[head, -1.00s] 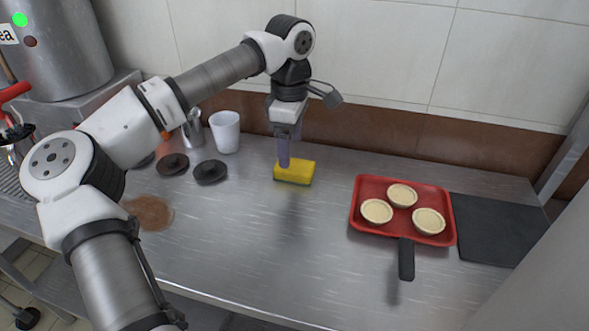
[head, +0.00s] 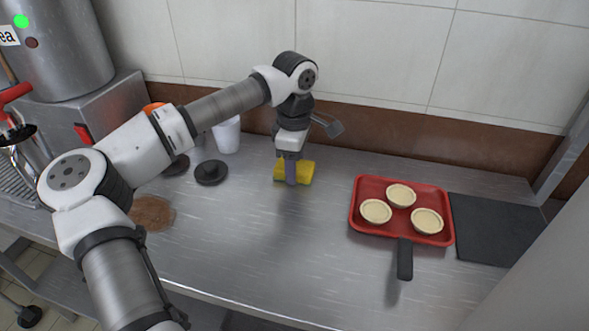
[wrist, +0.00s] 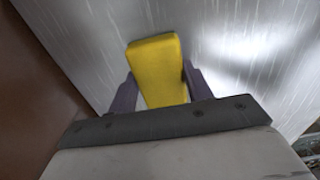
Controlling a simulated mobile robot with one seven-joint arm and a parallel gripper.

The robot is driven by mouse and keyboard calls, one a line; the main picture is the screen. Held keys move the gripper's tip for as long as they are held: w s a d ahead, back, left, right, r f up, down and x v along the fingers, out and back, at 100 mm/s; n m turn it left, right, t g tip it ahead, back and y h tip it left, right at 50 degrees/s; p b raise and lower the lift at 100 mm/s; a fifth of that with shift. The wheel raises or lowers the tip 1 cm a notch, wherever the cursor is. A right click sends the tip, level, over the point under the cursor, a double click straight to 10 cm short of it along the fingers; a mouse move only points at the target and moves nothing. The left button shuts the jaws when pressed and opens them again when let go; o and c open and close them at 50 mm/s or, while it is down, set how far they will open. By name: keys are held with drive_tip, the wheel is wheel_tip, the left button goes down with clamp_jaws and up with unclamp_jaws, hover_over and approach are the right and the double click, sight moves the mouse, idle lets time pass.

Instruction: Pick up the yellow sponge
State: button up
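The yellow sponge (head: 306,171) lies on the metal counter, below the wall's brown band. My gripper (head: 290,182) points straight down at it, with one purple finger in front of the sponge in the head view. In the wrist view the sponge (wrist: 160,72) lies between the two fingers of my gripper (wrist: 158,70), one on each side. The fingers are spread about as wide as the sponge. Contact is hard to make out. The sponge's near end is hidden behind the gripper body in the wrist view.
A red tray (head: 357,210) with three tart shells and a black handle stands to the right, beside a dark mat (head: 497,228). A white cup (head: 228,137) and a black lid (head: 211,173) are left of the sponge. The counter in front is clear.

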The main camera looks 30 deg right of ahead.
drive_tip(key=c, duration=0.4)
wheel_tip(320, 180, up, 10)
drive_tip(key=shift+r+b, duration=0.1)
drive_tip(key=shift+b, duration=0.25)
drive_tip(key=o, duration=0.4)
drive_tip(key=c, duration=0.3)
drive_tip(key=shift+a, duration=0.15)
